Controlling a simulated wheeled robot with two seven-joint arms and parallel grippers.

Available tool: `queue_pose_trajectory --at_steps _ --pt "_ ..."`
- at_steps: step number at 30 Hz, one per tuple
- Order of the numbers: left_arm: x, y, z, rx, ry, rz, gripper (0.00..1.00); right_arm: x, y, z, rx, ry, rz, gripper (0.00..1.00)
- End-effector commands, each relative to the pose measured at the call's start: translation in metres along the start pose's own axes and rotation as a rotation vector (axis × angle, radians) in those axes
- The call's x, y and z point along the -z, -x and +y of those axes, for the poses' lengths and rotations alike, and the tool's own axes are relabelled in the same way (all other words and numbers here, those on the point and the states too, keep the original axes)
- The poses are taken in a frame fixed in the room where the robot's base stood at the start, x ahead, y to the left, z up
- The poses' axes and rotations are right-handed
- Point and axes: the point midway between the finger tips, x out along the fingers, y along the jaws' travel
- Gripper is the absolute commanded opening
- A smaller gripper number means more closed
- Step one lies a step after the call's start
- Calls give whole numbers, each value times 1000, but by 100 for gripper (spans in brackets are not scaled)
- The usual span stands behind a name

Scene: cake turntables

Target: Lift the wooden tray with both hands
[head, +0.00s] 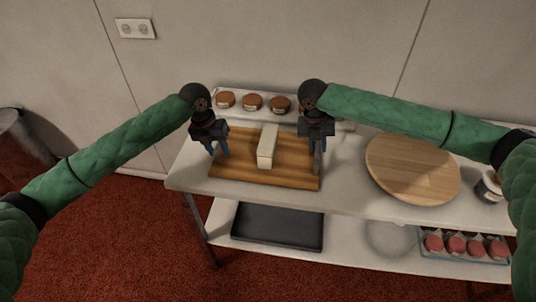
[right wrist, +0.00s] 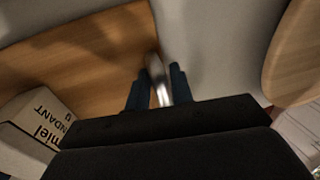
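The wooden tray (head: 228,169) lies flat on the white top of a cart, with a pale box (head: 266,147) standing on it. My left gripper (head: 218,154) is at the tray's left side, fingers apart and pointing down. My right gripper (head: 317,170) is at the tray's right edge. In the right wrist view, its fingers (right wrist: 160,72) stand on either side of a shiny metal handle (right wrist: 155,68) at the edge of the tray (right wrist: 95,60), seemingly not clamped. The left handle cannot be made out. The box's printed side (right wrist: 42,125) shows at lower left.
A round wooden turntable (head: 412,168) stands to the right on the cart top (head: 345,195). A white tray of small brown cakes (head: 252,102) is behind. The lower shelf holds a dark tray (head: 278,228) and a container of red-topped items (head: 465,245). A jar (head: 489,187) stands far right.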

Motion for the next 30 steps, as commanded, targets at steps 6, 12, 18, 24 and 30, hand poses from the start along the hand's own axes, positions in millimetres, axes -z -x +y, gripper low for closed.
queue_pose_trajectory --at_steps 6,12,18,24,30 --pt "0 0 0 0 0 0 33 0 0 0 0 0 0 19" --pt "0 0 0 0 0 0 0 0 0 0 0 0 0 0" --pt "0 1 0 0 -1 -1 0 0 1 0 -1 0 -1 0" --pt "0 3 -1 0 -1 -1 0 0 3 0 -1 0 -1 0" --pt "0 11 -2 0 -1 -1 0 0 11 -2 -1 0 -1 0"
